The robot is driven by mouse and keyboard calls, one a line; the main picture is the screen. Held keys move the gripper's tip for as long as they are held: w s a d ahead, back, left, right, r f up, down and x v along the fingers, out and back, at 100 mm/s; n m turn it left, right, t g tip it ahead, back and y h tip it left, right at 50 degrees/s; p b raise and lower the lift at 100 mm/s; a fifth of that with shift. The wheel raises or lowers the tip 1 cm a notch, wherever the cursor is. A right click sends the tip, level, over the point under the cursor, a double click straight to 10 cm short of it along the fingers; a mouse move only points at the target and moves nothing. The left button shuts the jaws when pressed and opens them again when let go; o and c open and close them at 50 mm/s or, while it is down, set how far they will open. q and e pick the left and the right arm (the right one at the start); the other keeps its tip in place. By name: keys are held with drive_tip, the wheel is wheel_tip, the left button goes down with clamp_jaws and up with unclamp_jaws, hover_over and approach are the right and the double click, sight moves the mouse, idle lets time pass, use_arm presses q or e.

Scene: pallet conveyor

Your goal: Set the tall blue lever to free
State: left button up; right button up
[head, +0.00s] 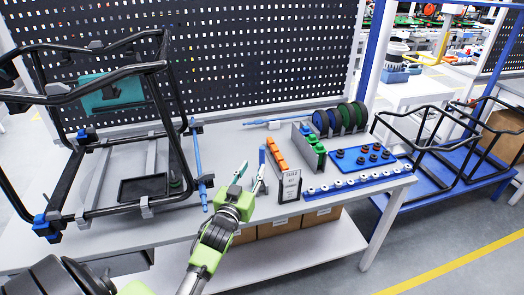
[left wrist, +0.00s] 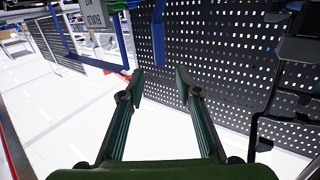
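A narrow blue upright piece (head: 262,155) stands on the table beside the orange parts; in the left wrist view a blue upright strip (left wrist: 158,42) shows beyond and between my fingers. A long thin blue rod (head: 198,165) stands at the right side of the black frame fixture (head: 165,95). I cannot tell for certain which is the tall blue lever, and no free mark is readable. My left gripper (head: 248,174) is open and empty, just in front of the narrow blue piece; its spread fingers show in the left wrist view (left wrist: 160,82). My right gripper is not in view.
A sign (head: 290,185) stands right of my left gripper, near orange parts (head: 276,152) and green parts (head: 313,147). A blue board with dark knobs (head: 362,160) and a blue strip with white pieces (head: 350,184) lie further right. A black perforated panel (head: 260,50) stands behind.

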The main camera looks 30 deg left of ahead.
sight(261, 154)
use_arm(q)
drive_tip(key=p+x, duration=0.1)
drive_tip(key=x, duration=0.9)
drive_tip(key=shift+w+f, duration=0.1)
drive_tip(key=shift+w, duration=0.15)
clamp_jaws()
